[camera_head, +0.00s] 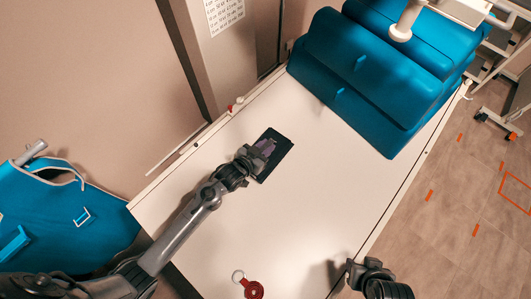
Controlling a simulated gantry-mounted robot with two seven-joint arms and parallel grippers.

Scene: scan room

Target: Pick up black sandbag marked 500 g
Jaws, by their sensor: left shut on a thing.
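The black sandbag (279,158) is a dark, flat, roughly square piece on the white table, right at my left gripper. My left gripper (262,151) reaches in from the lower left and is shut on the sandbag's near left part. The gripper covers part of the bag, and a purplish patch shows between the fingers. No 500 g marking can be read. I cannot tell whether the bag touches the table or is slightly raised. My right gripper (357,267) is at the bottom right, over the table's right edge, away from the bag; its finger opening is unclear.
The white table (225,240) is mostly clear around the bag. A red tag with a ring (252,288) lies at its near edge. Large blue cushions (365,75) fill the far right end. A blue apron-like item (60,225) hangs at the left. A wall stands behind.

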